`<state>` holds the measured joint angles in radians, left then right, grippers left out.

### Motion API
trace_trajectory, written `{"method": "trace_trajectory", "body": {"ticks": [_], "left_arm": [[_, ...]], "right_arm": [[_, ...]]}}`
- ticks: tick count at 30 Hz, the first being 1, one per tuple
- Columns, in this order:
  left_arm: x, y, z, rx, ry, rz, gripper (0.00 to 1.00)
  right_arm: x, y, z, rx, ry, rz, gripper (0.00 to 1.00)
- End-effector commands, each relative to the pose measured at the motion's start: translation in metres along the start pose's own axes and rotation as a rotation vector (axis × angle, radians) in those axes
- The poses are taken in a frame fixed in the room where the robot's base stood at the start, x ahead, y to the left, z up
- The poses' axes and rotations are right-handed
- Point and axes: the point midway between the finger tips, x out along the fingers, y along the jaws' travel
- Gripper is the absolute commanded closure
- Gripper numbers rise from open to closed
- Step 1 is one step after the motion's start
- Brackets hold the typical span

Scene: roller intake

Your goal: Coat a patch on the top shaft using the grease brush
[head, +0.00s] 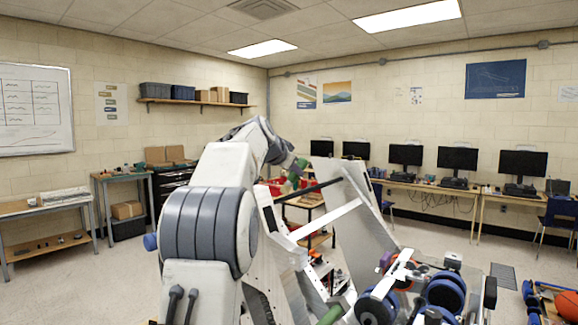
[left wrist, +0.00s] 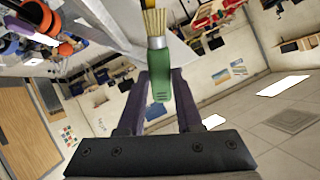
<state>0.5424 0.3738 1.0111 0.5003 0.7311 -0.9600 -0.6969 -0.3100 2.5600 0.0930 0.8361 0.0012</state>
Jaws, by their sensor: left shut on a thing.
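The grease brush (left wrist: 160,75) has a green handle, a metal ferrule and tan bristles. My left gripper (left wrist: 160,98) is shut on its handle in the left wrist view, with the bristles pointing away from the jaws. In the head view my left gripper (head: 292,167) is small and partly hidden behind my own arm, and a bit of green shows at it. A dark shaft, which looks like the top shaft (head: 318,187), runs between the metal side plates of the roller intake (head: 352,215), close below the gripper. Contact between bristles and shaft cannot be told. My right gripper is not in view.
A pale crossbar (head: 325,219) spans the intake below the dark shaft. Blue wheels (head: 447,292) and other mechanism parts fill the lower right. A workbench with monitors (head: 457,160) lines the right wall. Open floor (head: 110,285) lies at left.

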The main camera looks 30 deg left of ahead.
Motion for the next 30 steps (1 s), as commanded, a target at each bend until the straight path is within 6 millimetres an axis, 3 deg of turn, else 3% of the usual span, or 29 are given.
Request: {"method": "trace_trajectory", "body": {"ticks": [17, 30], "left_arm": [[0.011, 0.001, -0.009, 0.001, 0.000, 0.001, 1.00], [0.008, 0.001, -0.003, 0.001, 0.004, -0.003, 1.00]], "right_arm": [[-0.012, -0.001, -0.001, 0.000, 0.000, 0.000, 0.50], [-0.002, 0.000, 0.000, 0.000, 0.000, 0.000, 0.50]]}}
